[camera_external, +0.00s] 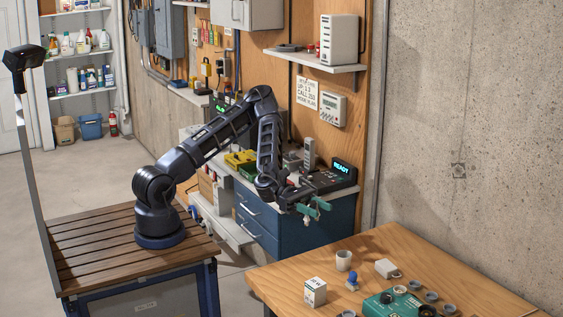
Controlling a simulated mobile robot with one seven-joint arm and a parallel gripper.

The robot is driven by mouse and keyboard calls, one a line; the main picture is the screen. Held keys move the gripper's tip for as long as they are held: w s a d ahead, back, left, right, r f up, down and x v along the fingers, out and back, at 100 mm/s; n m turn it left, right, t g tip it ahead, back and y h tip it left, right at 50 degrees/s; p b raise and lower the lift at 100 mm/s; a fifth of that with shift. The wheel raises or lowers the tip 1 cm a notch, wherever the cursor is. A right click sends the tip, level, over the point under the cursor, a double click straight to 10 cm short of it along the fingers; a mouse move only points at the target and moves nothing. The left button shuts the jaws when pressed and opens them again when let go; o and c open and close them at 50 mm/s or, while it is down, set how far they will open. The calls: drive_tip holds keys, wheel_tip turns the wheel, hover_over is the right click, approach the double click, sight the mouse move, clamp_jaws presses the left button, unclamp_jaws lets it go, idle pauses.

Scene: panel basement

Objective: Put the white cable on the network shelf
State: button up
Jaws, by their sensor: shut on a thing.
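My gripper (313,210) hangs at the end of my dark arm, above the gap between the wooden table and the blue drawer cabinet. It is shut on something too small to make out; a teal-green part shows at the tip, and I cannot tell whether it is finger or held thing. I cannot clearly pick out the white cable. A wall shelf (341,69), likely the network shelf, is at upper right, well above my gripper. It bears a tall white device (339,40), a flat dark item (289,47) and a small red item.
The wooden table (350,250) holds a white cup (343,260), a white box (315,291), a pale block (385,268), a teal device (392,304) and several small round pieces. The blue cabinet (262,213) bears a lit black console (331,178). A keypad box (332,108) hangs below the shelf.

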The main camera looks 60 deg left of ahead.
wheel_tip(320, 180, down, 20)
drive_tip(key=shift+r, duration=0.2)
idle(0.5)
drive_tip(key=shift+f, duration=0.2)
drive_tip(key=o, duration=1)
drive_tip(key=shift+o, duration=0.2)
drive_tip(key=v, duration=0.4)
drive_tip(key=shift+s+a, duration=0.1)
drive_tip(key=shift+a, duration=0.4)
drive_tip(key=c, duration=0.4)
